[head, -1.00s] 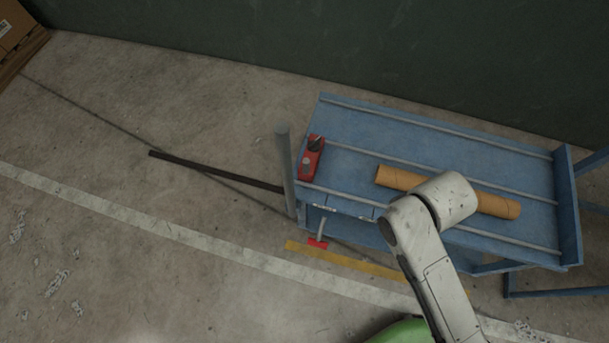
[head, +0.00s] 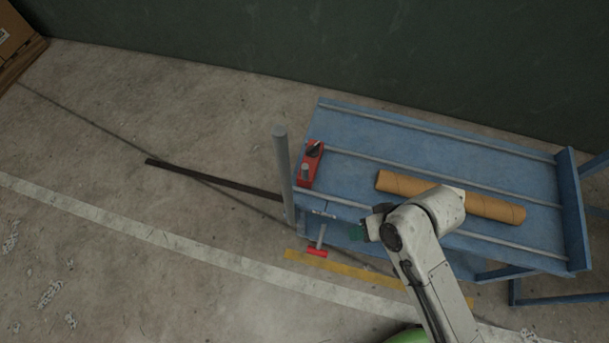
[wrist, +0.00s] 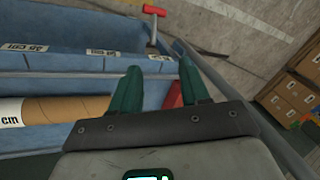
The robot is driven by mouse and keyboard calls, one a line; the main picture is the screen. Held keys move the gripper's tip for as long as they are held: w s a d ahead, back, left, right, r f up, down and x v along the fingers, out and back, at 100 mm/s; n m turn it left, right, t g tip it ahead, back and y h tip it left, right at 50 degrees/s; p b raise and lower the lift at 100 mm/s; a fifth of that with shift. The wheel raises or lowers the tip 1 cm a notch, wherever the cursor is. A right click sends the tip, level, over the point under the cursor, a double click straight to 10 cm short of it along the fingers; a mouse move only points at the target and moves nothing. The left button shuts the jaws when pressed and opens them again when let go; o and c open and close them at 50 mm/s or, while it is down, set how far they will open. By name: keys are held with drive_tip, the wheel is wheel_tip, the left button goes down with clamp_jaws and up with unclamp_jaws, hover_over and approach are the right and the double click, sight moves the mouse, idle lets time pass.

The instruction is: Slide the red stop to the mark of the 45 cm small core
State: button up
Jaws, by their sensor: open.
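A red block with a black knob and a grey post (head: 311,164) sits at the left end of the blue bench (head: 362,122); it appears to be the stop. In the wrist view, part of a red body (wrist: 174,95) shows behind the right finger. My gripper (head: 361,233) is at the bench's front edge, right of and nearer than the red block.
A cardboard tube (head: 452,198) lies on the bench, partly behind my arm. A red-ended T-handle (head: 317,252) sticks out from the bench front. A grey post (head: 284,174) stands at the left corner. Open floor lies left, with a dark bar (head: 213,180).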

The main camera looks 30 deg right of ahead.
drive_tip(key=w+a+f+m+t+y+b, duration=0.3)
drive_tip(key=w+a+f+m, duration=0.1)
drive_tip(key=a+f+m, duration=0.1)
drive_tip(key=m+t+h+b, duration=0.2)
drive_tip(key=m+t+b, duration=0.85)
drive_tip(key=m, duration=1.45)
approach(307, 172)
drive_tip(key=w+f+t+p, duration=0.1)
drive_tip(key=p, duration=0.1)
drive_tip(key=p+x, duration=0.1)
drive_tip(key=x, duration=0.9)
drive_tip(key=shift+f, duration=0.15)
clamp_jaws()
